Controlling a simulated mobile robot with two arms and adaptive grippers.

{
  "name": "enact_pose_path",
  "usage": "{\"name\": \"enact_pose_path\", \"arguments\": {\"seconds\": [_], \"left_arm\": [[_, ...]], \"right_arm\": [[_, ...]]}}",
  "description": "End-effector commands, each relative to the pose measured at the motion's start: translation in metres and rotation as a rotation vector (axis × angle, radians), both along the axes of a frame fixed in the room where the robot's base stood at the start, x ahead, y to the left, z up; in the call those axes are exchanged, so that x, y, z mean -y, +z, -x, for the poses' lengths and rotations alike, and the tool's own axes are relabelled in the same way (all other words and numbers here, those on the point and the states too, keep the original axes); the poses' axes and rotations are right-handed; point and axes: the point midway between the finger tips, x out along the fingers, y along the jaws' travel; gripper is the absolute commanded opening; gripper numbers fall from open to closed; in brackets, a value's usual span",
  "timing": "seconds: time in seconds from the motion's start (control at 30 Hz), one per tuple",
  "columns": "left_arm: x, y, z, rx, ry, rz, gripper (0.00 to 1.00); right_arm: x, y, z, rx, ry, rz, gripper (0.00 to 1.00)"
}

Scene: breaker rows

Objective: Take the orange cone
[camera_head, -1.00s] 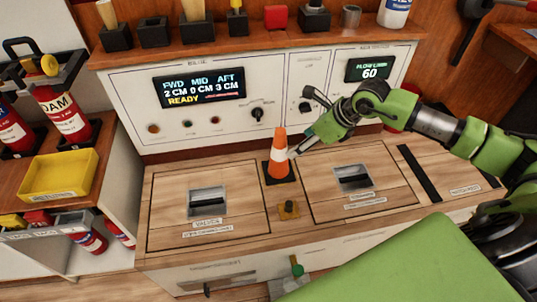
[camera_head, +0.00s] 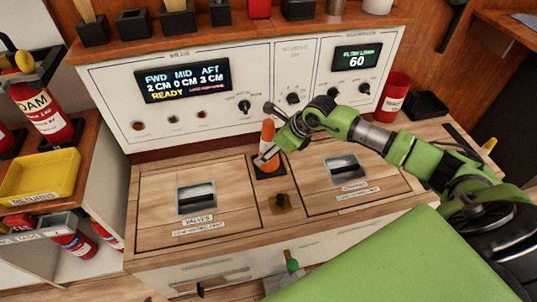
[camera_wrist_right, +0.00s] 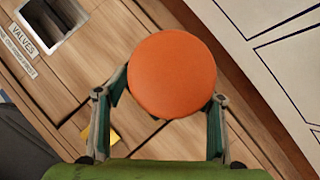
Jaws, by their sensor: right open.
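The orange cone (camera_head: 268,131), with a white band and a dark square base, stands upright on the wooden counter between two hatches. My right gripper (camera_head: 267,156) is at the cone, its arm coming in from the right and hiding part of it. In the right wrist view the cone's round orange top (camera_wrist_right: 172,75) shows between the two open fingers. A clear grip on it is not visible. My left gripper is not in view.
The control panel (camera_head: 190,110) with displays and knobs rises just behind the cone. A yellow latch (camera_head: 281,203) sits in front of it. A red cup (camera_head: 395,92) stands at the back right. The yellow returns tray (camera_head: 42,176) is on the left shelf.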

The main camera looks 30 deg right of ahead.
Motion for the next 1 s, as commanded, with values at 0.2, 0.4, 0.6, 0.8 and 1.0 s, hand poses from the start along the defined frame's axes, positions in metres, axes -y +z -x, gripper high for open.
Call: {"name": "enact_pose_path", "arguments": {"seconds": [0.2, 0.4, 0.6, 0.8, 1.0], "left_arm": [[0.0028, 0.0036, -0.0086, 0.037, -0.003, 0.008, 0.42], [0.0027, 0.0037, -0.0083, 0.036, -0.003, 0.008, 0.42], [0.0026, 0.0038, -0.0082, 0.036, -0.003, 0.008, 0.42], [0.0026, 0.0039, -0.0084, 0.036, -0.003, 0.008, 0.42], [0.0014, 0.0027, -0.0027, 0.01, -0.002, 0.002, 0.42]], "right_arm": [[-0.0016, -0.0046, -0.0032, 0.002, 0.0, 0.001, 0.62], [-0.0015, -0.0045, -0.003, 0.002, 0.0, 0.001, 0.44], [-0.0015, -0.0034, -0.0035, 0.003, -0.001, -0.001, 0.12], [-0.0015, -0.0033, -0.0035, 0.003, -0.001, -0.001, 0.12], [-0.0012, 0.003, -0.0038, 0.004, -0.001, -0.001, 0.12]]}}
